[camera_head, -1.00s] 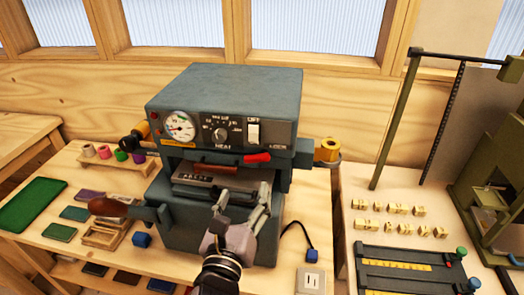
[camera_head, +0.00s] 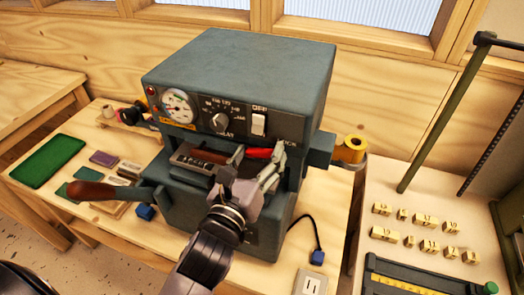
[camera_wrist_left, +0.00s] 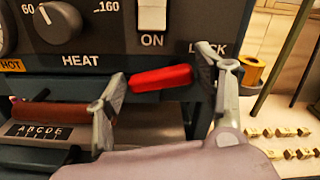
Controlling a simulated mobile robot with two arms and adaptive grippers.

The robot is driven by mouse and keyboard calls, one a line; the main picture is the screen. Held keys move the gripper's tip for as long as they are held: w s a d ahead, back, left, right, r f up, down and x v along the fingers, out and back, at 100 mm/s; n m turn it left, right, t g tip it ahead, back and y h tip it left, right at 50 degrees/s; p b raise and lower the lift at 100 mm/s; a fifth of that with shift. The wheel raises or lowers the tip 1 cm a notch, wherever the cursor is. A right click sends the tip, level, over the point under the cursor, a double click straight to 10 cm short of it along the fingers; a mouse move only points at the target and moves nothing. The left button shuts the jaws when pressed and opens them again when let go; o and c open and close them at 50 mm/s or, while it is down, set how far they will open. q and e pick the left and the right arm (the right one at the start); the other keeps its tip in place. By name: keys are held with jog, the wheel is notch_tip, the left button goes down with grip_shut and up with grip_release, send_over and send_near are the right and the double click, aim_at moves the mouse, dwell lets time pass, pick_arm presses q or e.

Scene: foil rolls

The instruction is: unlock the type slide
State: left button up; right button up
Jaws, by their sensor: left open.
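The grey foil press (camera_head: 235,75) stands on the wooden table. Its red lock lever (camera_head: 258,153) lies roughly level, pointing right, under the LOCK label; the red lever also shows in the left wrist view (camera_wrist_left: 162,78). The type slide (camera_head: 190,161), with letters and a brown handle, sits in the press opening; its letter strip (camera_wrist_left: 38,131) shows in the left wrist view. My left gripper (camera_head: 262,158) is open in front of the press, one finger on each side of the red lever. I cannot tell if they touch it. My right gripper is not in view.
A brown-handled side lever (camera_head: 95,190) sticks out left of the press. A gold foil roll (camera_head: 353,146) sits on its right side. Brass type pieces (camera_head: 425,217) lie on the right-hand table.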

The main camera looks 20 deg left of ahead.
pick_arm(q)
jog(key=shift+s, duration=0.1)
jog(key=shift+c, duration=0.4)
jog(key=c, duration=0.8)
jog(key=r+m+p, duration=0.1)
jog(key=m+p, duration=0.1)
jog(key=p, duration=0.1)
jog(key=shift+f+m+p, duration=0.15)
jog(key=shift+m+p, duration=0.15)
jog(key=shift+m, duration=0.2)
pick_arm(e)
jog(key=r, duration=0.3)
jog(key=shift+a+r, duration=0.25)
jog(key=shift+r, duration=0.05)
pick_arm(q)
jog(key=shift+f, duration=0.1)
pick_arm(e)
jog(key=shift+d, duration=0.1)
pick_arm(q)
jog(key=o, duration=0.7)
jog(key=shift+o, duration=0.9)
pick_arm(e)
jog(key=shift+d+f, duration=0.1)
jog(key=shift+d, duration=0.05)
